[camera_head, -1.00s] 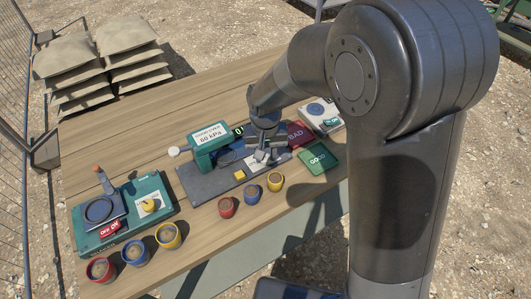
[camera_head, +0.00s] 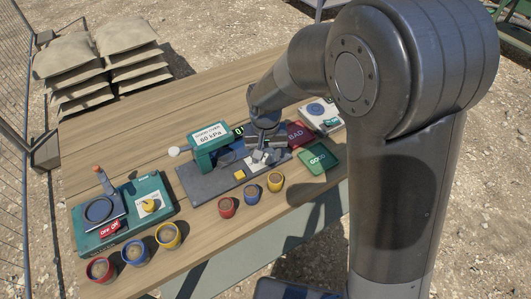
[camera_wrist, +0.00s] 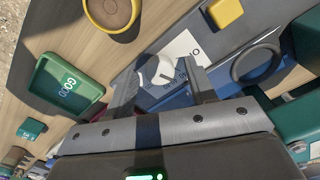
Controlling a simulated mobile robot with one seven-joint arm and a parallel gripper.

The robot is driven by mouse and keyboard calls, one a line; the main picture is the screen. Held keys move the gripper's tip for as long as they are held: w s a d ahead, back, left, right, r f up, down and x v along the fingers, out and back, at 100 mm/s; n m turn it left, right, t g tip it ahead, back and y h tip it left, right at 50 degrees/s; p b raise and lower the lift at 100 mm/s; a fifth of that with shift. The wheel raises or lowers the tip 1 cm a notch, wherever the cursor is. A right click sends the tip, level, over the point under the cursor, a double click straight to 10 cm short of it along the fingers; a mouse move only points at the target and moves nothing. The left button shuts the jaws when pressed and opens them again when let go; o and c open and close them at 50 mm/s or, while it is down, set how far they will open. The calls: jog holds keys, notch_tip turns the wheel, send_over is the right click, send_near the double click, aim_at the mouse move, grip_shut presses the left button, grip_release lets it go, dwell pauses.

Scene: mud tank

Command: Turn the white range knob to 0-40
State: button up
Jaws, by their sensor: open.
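The white range knob (camera_wrist: 157,72) sits on a white printed label (camera_wrist: 176,52) on the grey base of the pressure tester. In the wrist view my gripper (camera_wrist: 162,78) is open, with one finger on each side of the knob and gaps between. I cannot tell how far the fingertips are above it. In the head view my gripper (camera_head: 265,142) is over the right part of the tester base (camera_head: 205,184) and mostly hides the knob. The knob's pointer setting is not readable; a "0" mark shows on the label.
The teal tester head with a "60 kPa" sign (camera_head: 209,136) stands close left of my gripper. A yellow button (camera_head: 239,174) is on the base. A green GOOD tray (camera_head: 317,158) and red BAD tray (camera_head: 299,134) lie right. Several cups line the front edge.

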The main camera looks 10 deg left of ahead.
aim_at(267, 157)
notch_tip(267, 157, up, 11)
dwell(0.5)
jog(key=shift+f, duration=0.1)
jog(key=s+d+r+m+t, duration=0.1)
jog(key=s+d+r, duration=0.1)
jog(key=d+r, duration=0.35)
jog(key=s+d+r+m+t, duration=0.1)
jog(key=d+r, duration=0.2)
jog(key=d, duration=0.6)
jog(key=s+d+r+m+t, duration=0.1)
jog(key=s+d+r+t, duration=0.1)
jog(key=s+d, duration=0.9)
jog(key=shift+s+d+m+t, duration=0.25)
jog(key=shift+d+m+t, duration=0.05)
jog(key=shift+d+t, duration=0.55)
